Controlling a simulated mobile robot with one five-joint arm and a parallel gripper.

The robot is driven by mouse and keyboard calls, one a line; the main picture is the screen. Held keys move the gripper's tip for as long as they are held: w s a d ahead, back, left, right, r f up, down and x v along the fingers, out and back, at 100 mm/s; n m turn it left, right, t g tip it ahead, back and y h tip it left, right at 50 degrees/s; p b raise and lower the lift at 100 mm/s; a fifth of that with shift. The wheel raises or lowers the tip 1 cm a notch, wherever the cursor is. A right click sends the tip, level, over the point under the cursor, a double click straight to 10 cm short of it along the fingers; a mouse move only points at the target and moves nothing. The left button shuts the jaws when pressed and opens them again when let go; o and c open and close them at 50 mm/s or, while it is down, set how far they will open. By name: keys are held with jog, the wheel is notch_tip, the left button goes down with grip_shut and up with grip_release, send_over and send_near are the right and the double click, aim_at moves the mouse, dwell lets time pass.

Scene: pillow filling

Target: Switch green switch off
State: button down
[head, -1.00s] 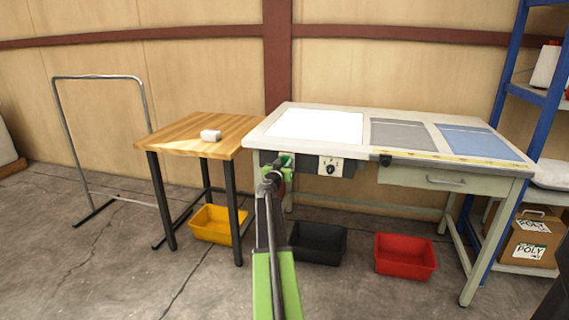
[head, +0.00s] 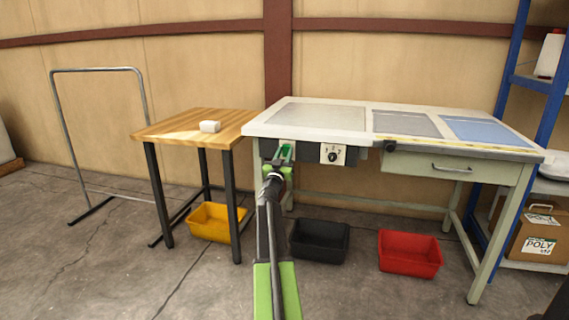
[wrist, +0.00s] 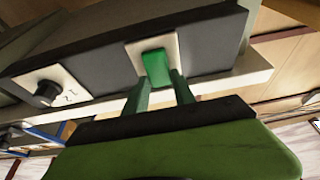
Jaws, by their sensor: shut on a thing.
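The green switch (wrist: 155,66) is a small green block on a pale plate on the dark box under the table's front edge. In the wrist view my gripper (wrist: 158,82) has its two green fingers at the sides of the switch's lower end, shut on it. In the head view my gripper (head: 283,160) is at the left end of this box and hides most of the switch. The light panel (head: 318,117) in the tabletop above is grey and unlit.
A wooden table (head: 180,124) with a white block (head: 210,126) stands left. Yellow (head: 209,223), black (head: 320,240) and red (head: 410,254) bins are on the floor.

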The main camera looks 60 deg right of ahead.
jog(key=shift+t, duration=0.3)
jog(key=c, duration=1)
grip_release()
jog(key=shift+c, duration=0.2)
jog(key=b+v, duration=0.6)
jog(key=v, duration=1.1)
jog(key=shift+a+f+b, duration=0.2)
jog(key=shift+f+b, duration=0.1)
jog(key=shift+b, duration=0.1)
